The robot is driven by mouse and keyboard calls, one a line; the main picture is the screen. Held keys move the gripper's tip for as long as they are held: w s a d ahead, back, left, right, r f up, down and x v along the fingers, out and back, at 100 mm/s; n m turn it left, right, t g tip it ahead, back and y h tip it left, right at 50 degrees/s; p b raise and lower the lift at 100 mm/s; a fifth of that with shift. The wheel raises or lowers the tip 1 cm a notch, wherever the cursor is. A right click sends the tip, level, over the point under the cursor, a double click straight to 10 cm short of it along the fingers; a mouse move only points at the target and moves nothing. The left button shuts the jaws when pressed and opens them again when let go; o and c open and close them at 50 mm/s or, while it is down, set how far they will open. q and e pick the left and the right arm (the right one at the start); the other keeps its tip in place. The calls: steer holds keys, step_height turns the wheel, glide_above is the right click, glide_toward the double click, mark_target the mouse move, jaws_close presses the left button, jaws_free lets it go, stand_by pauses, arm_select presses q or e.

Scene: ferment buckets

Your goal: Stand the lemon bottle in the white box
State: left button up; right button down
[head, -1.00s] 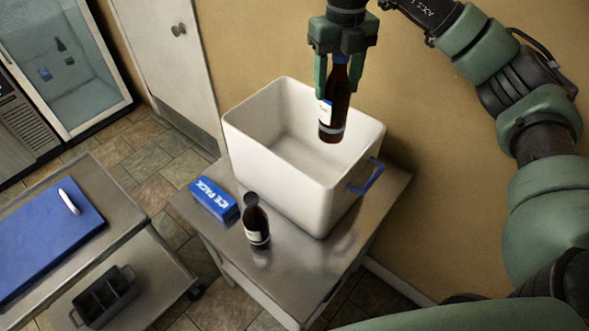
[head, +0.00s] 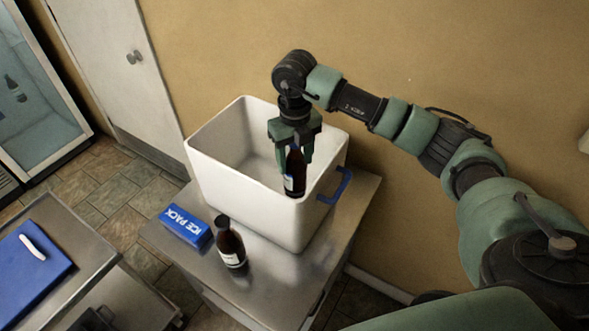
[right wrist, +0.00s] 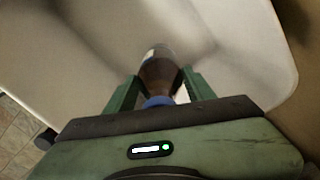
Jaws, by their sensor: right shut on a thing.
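The white box (head: 232,200) stands open on a metal table, with a blue handle on its right side. My right gripper (head: 293,158) is shut on a dark brown bottle (head: 296,182) with a blue cap and a pale label. The bottle is upright and its lower part is down inside the box opening, near the right front wall. In the right wrist view the bottle (right wrist: 158,72) sits between the fingers with pale box walls around it. The label's text cannot be read, and I cannot tell if its base touches the box floor. My left gripper is not in view.
A second dark bottle (head: 230,246) with a pale label stands on the metal table in front of the box. A blue ice pack (head: 186,226) lies to its left. A cart (head: 88,262) with a blue board (head: 30,262) is at the lower left. The wall is close behind the box.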

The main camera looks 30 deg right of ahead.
mark_target(295, 175)
steer(key=shift+w+f, duration=0.1)
steer(key=shift+f, duration=0.55)
step_height(295, 175, down, 3)
steer(key=shift+f+p, duration=0.15)
steer(key=shift+p, duration=0.5)
steer(key=shift+f, duration=0.55)
steer(key=c, duration=0.5)
jaws_free()
